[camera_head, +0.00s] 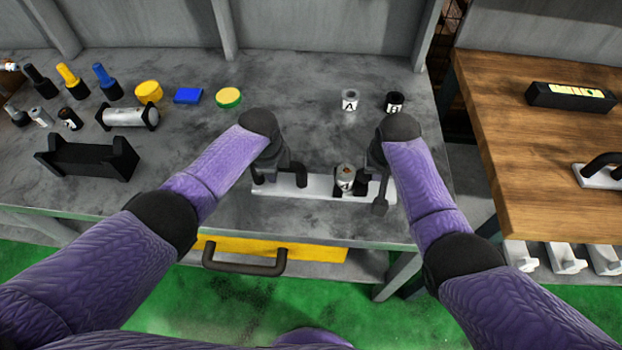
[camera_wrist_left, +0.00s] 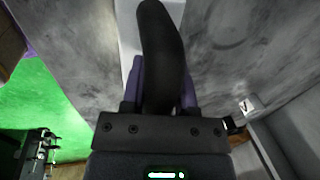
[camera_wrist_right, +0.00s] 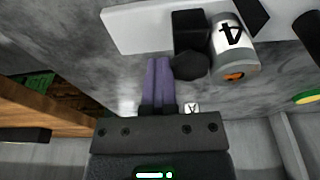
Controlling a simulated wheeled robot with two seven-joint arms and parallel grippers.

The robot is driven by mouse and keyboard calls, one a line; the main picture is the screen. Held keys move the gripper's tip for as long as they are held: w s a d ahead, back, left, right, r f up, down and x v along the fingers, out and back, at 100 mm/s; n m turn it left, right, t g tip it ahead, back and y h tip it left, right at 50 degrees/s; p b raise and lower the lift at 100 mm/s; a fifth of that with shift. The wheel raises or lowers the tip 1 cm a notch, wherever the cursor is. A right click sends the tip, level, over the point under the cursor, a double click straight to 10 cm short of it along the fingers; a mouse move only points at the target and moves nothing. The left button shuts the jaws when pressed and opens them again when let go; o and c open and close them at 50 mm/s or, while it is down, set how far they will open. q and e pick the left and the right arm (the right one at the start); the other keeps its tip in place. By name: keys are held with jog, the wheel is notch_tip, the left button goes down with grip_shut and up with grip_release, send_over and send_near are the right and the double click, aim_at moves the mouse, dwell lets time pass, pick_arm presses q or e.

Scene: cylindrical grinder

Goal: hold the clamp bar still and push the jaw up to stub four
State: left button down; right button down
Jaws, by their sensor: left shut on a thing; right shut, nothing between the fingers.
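The white clamp bar (camera_head: 320,188) lies near the bench's front edge. Its black curved handle (camera_wrist_left: 160,45) rises between the fingers of my left gripper (camera_head: 278,180), which is shut on it. Stub four (camera_head: 346,176), a grey cylinder with a white "4" label and an orange-brown end, sits on the bar; it also shows in the right wrist view (camera_wrist_right: 236,48). The black jaw (camera_wrist_right: 190,45) is right beside the stub; I cannot tell whether they touch. My right gripper (camera_wrist_right: 158,65) is shut and empty, its fingertips close beside the jaw's rounded end.
Cylinders A (camera_head: 350,100) and B (camera_head: 394,102) stand behind the bar. Several tools and coloured pieces lie at the back left, near a black cradle (camera_head: 88,160). A wooden table (camera_head: 545,150) stands at right, across a gap. The bench between the left pieces and bar is clear.

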pick_arm(q)
jog(key=shift+d, duration=0.1)
pick_arm(e)
jog(key=shift+a, duration=0.25)
jog(key=shift+w+r, duration=0.1)
jog(key=shift+r, duration=0.85)
jog(key=r, duration=0.2)
jog(key=d+r, duration=0.1)
jog(key=r, duration=0.2)
pick_arm(q)
jog(key=shift+c, duration=1.4)
grip_release()
notch_tip(320, 180, up, 12)
jog(key=s, duration=0.2)
jog(key=shift+s, duration=0.15)
jog(key=shift+f, duration=0.1)
